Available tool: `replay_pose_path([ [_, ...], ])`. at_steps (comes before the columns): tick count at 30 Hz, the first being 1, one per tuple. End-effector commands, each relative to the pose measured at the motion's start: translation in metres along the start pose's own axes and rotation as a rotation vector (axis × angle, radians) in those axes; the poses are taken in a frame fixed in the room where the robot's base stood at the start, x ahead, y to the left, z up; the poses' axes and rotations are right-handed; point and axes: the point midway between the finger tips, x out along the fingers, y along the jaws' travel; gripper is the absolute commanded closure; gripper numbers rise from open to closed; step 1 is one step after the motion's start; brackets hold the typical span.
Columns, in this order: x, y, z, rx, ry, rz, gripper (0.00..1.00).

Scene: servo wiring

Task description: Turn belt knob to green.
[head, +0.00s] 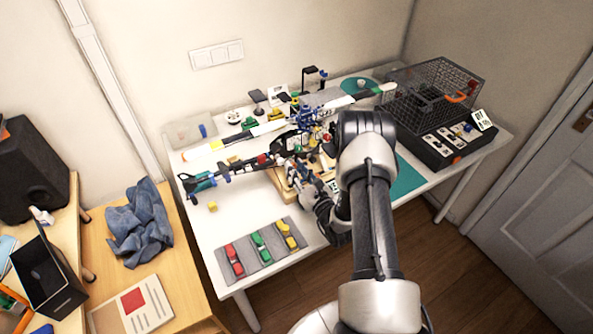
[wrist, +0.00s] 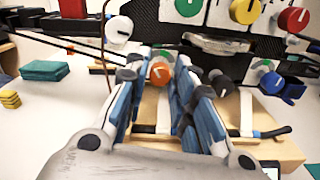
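In the wrist view an orange knob (wrist: 160,73) with a white pointer mark shows between the blue fingers of my gripper (wrist: 163,84). A green patch lies just above it. My fingers stand apart on either side of the knob; I cannot tell whether they touch it. A black knob (wrist: 220,83) and a blue knob (wrist: 271,83) are to its right. No label shows which one is the belt knob. In the head view my gripper (head: 308,188) is low over the middle of the white table (head: 235,210), partly hidden by my arm, and the knobs are too small to make out.
A white knob (wrist: 118,29), a yellow knob (wrist: 245,10) and a red knob (wrist: 293,19) sit higher up. A wooden block (wrist: 150,110) lies beneath the fingers. A grey mat (head: 284,256) with coloured pieces and a black wire cage (head: 435,85) are on the table.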

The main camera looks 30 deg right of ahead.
Motion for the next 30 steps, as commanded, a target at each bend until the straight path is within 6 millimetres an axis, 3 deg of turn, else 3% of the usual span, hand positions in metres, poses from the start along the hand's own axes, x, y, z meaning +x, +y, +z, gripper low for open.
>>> replay_pose_path([
  [9, -0.0002, 0.0000, -0.0001, 0.000, 0.000, 0.000, 1.00],
  [20, -0.0002, 0.0000, -0.0003, 0.031, 0.000, 0.000, 1.00],
  [30, -0.0002, -0.0003, -0.0004, 0.239, 0.001, 0.000, 1.00],
])
